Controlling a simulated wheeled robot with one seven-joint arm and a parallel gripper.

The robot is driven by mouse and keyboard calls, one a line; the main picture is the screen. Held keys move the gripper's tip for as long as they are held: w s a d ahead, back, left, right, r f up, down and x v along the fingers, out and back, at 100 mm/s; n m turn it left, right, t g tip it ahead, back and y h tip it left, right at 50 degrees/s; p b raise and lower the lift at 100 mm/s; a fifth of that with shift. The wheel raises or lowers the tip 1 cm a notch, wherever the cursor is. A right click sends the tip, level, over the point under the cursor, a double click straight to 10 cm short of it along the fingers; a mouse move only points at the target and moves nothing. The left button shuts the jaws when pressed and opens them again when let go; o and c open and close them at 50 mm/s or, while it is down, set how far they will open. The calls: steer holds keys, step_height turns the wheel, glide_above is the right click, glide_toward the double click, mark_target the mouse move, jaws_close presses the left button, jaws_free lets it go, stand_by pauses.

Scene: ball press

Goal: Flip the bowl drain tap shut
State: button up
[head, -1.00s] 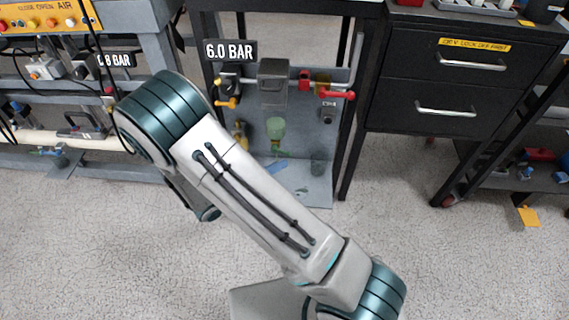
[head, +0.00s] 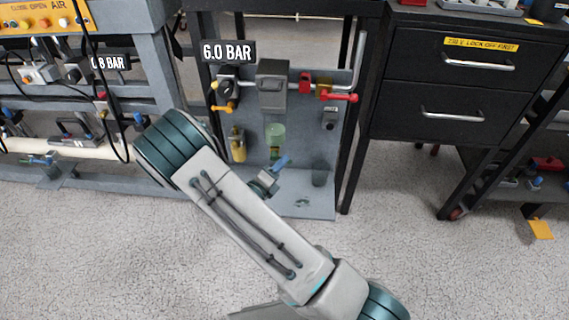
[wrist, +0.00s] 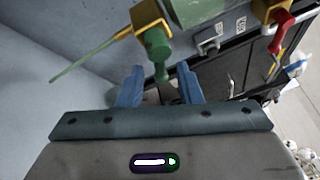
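The pale green bowl (head: 275,133) hangs under the grey box on the 6.0 BAR panel; it also shows at the top of the wrist view (wrist: 195,10). In the wrist view a green, stem-like fitting (wrist: 157,48), apparently the drain tap, points down beside the bowl. A thin yellow-to-green lever (wrist: 95,57) slants out to its left. My gripper (wrist: 158,80) is open, with its two blue fingers apart. The fitting's lower end appears between the fingertips; contact cannot be told. In the head view my gripper (head: 268,178) is just below the bowl, partly hidden by my arm.
Red-handled valve (head: 338,96) and yellow-handled valve (head: 224,106) sit higher on the panel. A yellow part (head: 237,146) is left of the bowl. A black drawer cabinet (head: 445,85) stands right.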

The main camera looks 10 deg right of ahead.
steer(key=shift+x, duration=1.45)
jaws_close()
steer(key=shift+r, duration=0.1)
